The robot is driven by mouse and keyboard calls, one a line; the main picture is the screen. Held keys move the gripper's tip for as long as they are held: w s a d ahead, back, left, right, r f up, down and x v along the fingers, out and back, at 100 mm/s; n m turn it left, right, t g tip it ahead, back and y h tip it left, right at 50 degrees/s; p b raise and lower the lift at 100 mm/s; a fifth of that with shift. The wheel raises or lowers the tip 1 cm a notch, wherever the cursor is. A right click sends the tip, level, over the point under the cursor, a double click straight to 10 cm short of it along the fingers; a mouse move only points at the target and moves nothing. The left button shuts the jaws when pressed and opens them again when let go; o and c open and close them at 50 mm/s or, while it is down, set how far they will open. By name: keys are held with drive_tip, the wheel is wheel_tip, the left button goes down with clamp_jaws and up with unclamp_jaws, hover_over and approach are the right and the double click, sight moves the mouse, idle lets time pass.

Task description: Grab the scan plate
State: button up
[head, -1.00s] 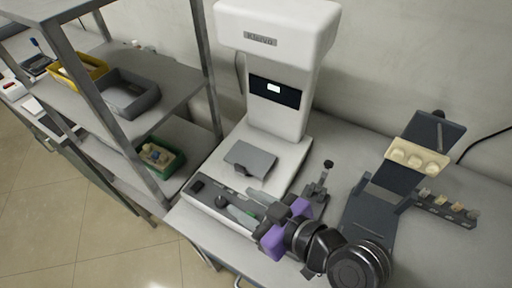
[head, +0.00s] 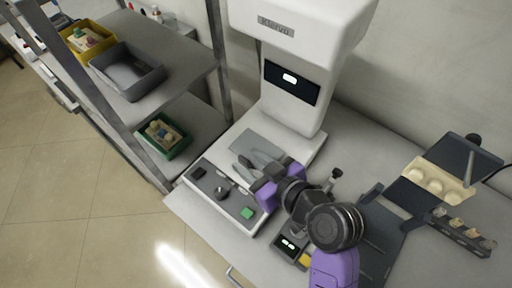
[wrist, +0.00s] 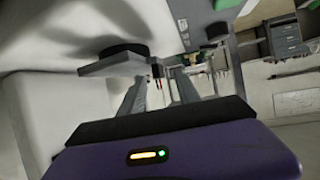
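The scan plate (head: 262,142) is a thin flat grey plate lying on the white bed of the tall scanner. My gripper (head: 246,159), with purple finger mounts and grey fingers, reaches over the plate's front part from the right. The fingers are apart, with nothing seen between them. They hide the plate's front edge and its small dark grip in the head view. In the wrist view my open gripper (wrist: 160,76) shows a grey slab with a dark rounded part, probably the plate, beyond the left finger. I cannot tell whether they touch.
The scanner (head: 296,85) rises behind the plate, its head overhanging the bed. Its front panel has a dark knob (head: 221,192) and a green button (head: 247,213). A metal rack with a grey bin (head: 127,72) stands left. A dark stand with a cream block (head: 437,180) is right.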

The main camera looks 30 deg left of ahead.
drive_tip(key=shift+x, duration=1.05)
clamp_jaws()
